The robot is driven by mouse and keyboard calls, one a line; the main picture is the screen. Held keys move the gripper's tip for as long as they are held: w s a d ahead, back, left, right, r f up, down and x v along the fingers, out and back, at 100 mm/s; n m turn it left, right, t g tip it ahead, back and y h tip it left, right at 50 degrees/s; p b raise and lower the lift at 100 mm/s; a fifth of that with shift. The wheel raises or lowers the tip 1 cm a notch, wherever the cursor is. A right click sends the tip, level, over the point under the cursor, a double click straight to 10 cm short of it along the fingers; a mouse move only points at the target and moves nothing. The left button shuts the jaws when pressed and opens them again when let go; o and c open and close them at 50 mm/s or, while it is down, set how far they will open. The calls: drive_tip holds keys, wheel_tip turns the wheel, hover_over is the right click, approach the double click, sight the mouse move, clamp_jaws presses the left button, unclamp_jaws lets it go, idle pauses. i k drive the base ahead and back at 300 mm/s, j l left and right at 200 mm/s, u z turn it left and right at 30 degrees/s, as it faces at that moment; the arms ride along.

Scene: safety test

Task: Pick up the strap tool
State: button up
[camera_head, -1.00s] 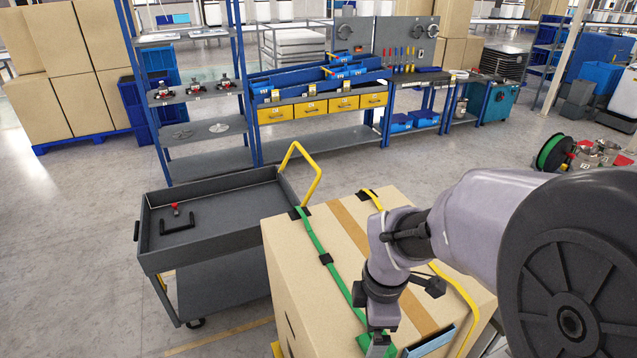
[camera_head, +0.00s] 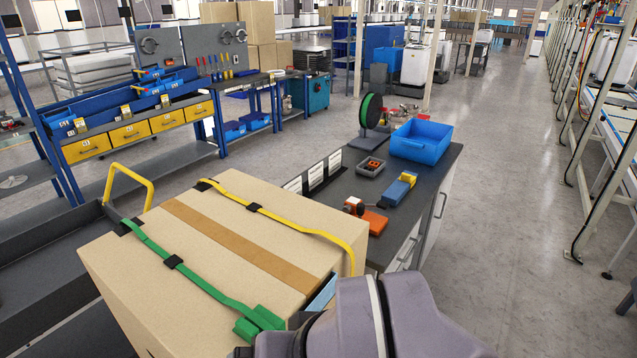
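I cannot tell for sure which item is the strap tool. On the dark workbench (camera_head: 345,188) lie an orange-red tool with a dark and white part (camera_head: 368,215), a blue and yellow tool (camera_head: 400,188) and a small dark grey piece with an orange middle (camera_head: 371,167). A cardboard box (camera_head: 180,255) stands left of the bench, with a green strap (camera_head: 205,285) and a yellow strap (camera_head: 290,226) over its top. The green strap ends in a green bundle (camera_head: 259,321) near the front edge. My arm shows at the bottom, but my gripper is out of view.
A blue bin (camera_head: 421,141) and a green-rimmed reel (camera_head: 371,111) stand at the bench's back. A dark cart (camera_head: 50,250) with a yellow handle is left of the box. Shelving with yellow drawers (camera_head: 129,133) stands behind. Open floor (camera_head: 510,220) lies right of the bench.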

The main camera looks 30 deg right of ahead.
sight(353, 206)
drive_tip(key=z, duration=1.1)
